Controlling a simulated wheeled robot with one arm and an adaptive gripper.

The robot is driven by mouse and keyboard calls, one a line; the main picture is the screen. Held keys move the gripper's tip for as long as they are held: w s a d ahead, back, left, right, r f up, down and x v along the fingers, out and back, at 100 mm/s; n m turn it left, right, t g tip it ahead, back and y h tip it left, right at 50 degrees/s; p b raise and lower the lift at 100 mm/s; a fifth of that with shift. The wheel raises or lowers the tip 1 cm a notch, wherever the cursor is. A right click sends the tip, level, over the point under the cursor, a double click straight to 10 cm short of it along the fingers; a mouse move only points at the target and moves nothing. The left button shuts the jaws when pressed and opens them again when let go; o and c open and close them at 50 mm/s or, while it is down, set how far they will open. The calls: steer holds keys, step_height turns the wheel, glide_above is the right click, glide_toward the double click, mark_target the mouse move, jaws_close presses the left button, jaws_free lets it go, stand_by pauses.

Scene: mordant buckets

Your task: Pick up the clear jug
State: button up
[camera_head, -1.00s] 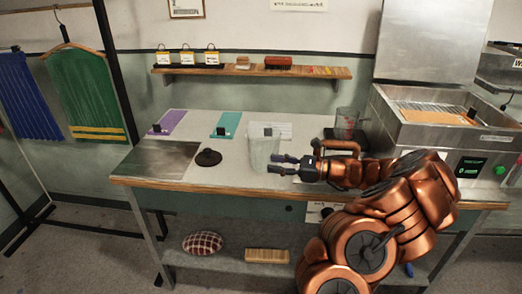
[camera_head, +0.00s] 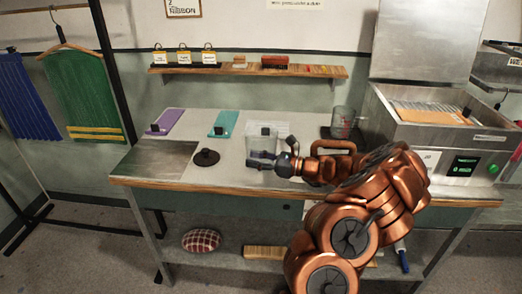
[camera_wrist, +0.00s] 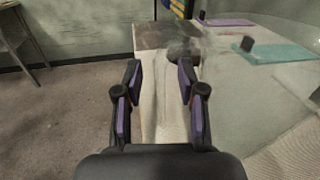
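A clear, nearly colourless jug (camera_head: 262,136) stands on the worktable near its middle. My gripper (camera_head: 256,161) is in front of it in the head view and hides its lower part. In the wrist view a large see-through wall, which looks like this jug (camera_wrist: 235,85), fills the right side, just beyond the right finger. My gripper (camera_wrist: 160,82) is open there, with only bare tabletop between its fingers. A second clear vessel with red markings (camera_head: 343,121) stands farther right at the back of the table. I cannot tell whether my gripper touches the near jug.
The worktable (camera_head: 225,181) also holds a purple mat (camera_head: 168,119), a teal mat (camera_head: 226,121), a dark round lid-like piece (camera_head: 206,157) and a grey metal plate (camera_head: 155,160). A wall shelf (camera_head: 215,69) runs above. A steel machine (camera_head: 400,122) stands at the right.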

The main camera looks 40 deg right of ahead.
steer(key=shift+c, duration=0.3)
jaws_close()
stand_by(0.5)
